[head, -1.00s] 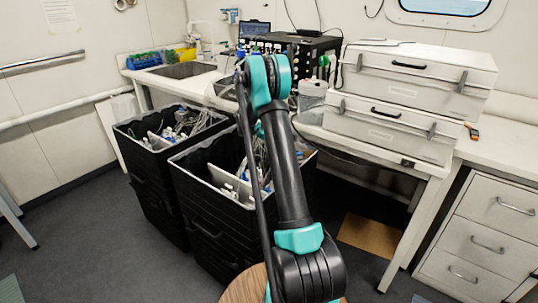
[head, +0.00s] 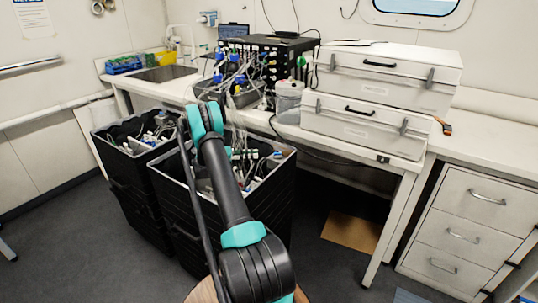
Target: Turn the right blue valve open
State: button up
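Several small blue parts show among clear tubes on the bench, in front of a black box. One blue part (head: 218,75) is at the left of this cluster, and another (head: 240,78) is to its right. They are too small to tell which is the right blue valve or how its handle is turned. My arm rises from the bottom centre to a teal joint left of the cluster. My gripper cannot be made out; the far end of my arm is hidden behind its nearer links or lost among the tubes.
Two black crates (head: 163,187) with tubing and bottles stand below the bench front. Two stacked white cases (head: 352,130) are on the bench, right of the tubing. The black box (head: 285,42) stands behind it. A sink (head: 165,73) is at the left.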

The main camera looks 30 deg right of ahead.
aim_at(273, 157)
jog(key=x, duration=1)
jog(key=shift+d, duration=0.1)
jog(key=shift+c, duration=0.4)
grip_shut()
